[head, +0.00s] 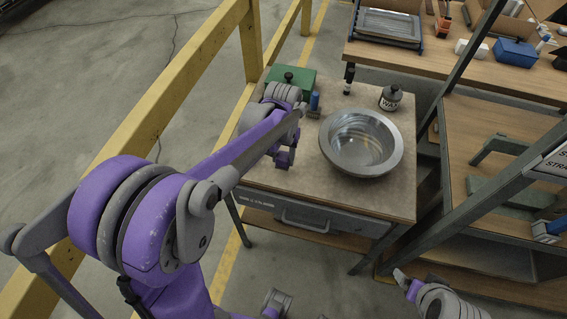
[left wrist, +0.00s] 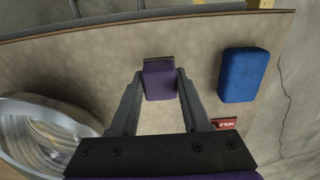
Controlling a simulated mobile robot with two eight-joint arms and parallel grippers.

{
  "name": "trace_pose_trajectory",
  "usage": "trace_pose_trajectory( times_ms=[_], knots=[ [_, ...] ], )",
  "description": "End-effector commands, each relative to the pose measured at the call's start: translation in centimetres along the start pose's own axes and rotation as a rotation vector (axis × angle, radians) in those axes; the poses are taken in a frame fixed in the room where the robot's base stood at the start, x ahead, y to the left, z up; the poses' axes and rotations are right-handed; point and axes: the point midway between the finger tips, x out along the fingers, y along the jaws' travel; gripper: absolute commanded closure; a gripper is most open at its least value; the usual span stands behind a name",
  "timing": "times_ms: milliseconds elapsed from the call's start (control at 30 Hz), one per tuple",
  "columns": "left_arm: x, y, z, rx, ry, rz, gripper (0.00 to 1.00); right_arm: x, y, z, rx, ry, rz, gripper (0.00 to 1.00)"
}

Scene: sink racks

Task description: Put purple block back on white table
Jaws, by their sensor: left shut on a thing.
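The purple block (left wrist: 158,80) is between the two fingertips of my left gripper (left wrist: 158,88) in the left wrist view, and the fingers are shut on it. In the head view my left gripper (head: 284,158) is over the left front part of the small table (head: 305,185), whose top looks beige rather than white. The purple block is hard to tell from my purple gripper parts there. I cannot tell whether the block touches the tabletop.
A round metal basin (head: 361,142) stands right of my left gripper. A yellow rail (head: 160,105) runs left of the table.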

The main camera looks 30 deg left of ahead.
Motion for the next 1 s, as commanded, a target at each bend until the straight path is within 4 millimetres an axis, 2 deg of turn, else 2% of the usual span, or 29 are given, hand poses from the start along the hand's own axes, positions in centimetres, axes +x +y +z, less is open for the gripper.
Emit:
trace_pose_trajectory(
  times_ms=[100,233,633,667,700,800,833,1000],
  knots=[
    [1.8,0.0,0.0,0.0,0.0,0.0,1.0,0.2,0.0,0.1,0.0,-0.001,0.0,0.13],
    [3.3,0.0,0.0,0.0,0.0,0.0,1.0,0.3,0.0,0.2,0.0,-0.001,0.0,0.13],
    [3.9,0.0,0.0,0.0,0.0,0.0,1.0,0.6,0.0,0.4,0.0,-0.003,0.0,0.13],
    [3.9,0.0,0.0,0.0,0.0,0.0,0.51,0.6,0.0,0.5,0.0,-0.003,0.0,0.13],
    [3.8,0.0,0.0,0.0,0.0,0.0,0.44,0.5,0.0,0.4,0.0,-0.003,0.0,0.13],
    [3.8,0.0,0.0,0.0,0.0,0.0,0.26,0.5,0.0,0.4,0.0,-0.003,0.0,0.13],
    [3.8,0.0,0.0,0.0,0.0,0.0,0.23,0.5,0.0,0.4,0.0,-0.003,0.0,0.13],
    [3.8,0.0,0.0,0.0,0.0,0.0,0.23,0.5,0.0,0.4,0.0,-0.003,0.0,0.13]
  ],
)
